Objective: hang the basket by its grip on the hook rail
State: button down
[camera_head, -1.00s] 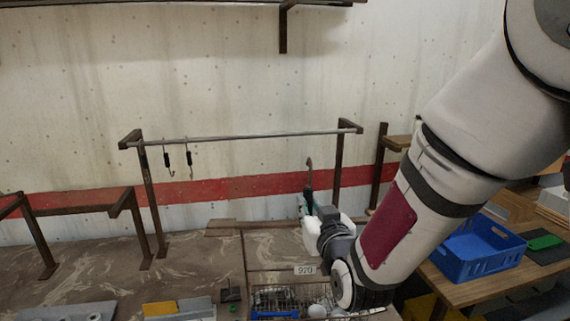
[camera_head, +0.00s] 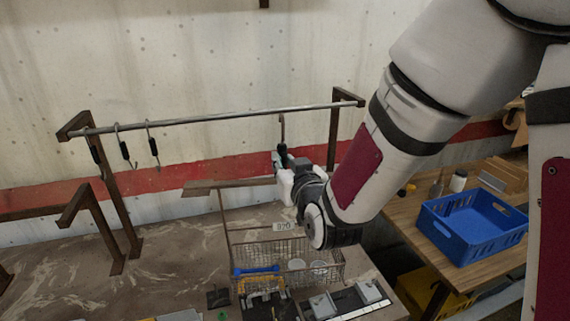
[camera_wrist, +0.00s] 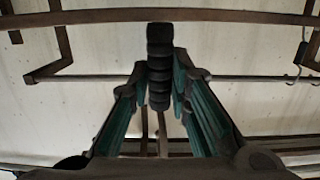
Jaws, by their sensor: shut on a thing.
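The hook rail (camera_head: 220,116) is a grey bar between brown posts; it crosses behind my gripper in the wrist view (camera_wrist: 90,79). Several dark hooks (camera_head: 152,145) hang near its left end. My gripper (camera_head: 280,160) is shut on the black ribbed grip (camera_wrist: 160,65), between its teal fingers. A thin curved brown piece (camera_head: 282,125) rises above it, near the right part of the rail in the picture. The wire basket (camera_head: 330,248) is below my gripper, raised over the bench, with blue, yellow and white things inside. My wrist partly hides the link between grip and basket.
A "920" label (camera_head: 288,227) shows above the basket. A lower brown frame (camera_head: 75,205) stands left of the rail. Flat parts lie on the bench (camera_head: 170,235) below. A blue crate (camera_head: 470,230) sits on the wooden table at right. The bench's left middle is clear.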

jog(key=r+x, duration=0.1)
jog(key=x, duration=0.9)
jog(key=shift+w+r, duration=0.2)
dwell(0.8)
jog(key=shift+w+a, duration=0.25)
jog(key=shift+w, duration=0.25)
dwell(0.6)
jog(key=shift+b+x, duration=0.75)
jog(key=shift+x, duration=0.35)
jog(key=shift+w+r, duration=0.15)
jog(key=shift+w, duration=0.05)
jog(key=shift+b+x, duration=0.45)
jog(key=shift+x, duration=0.35)
jog(key=shift+r, duration=0.1)
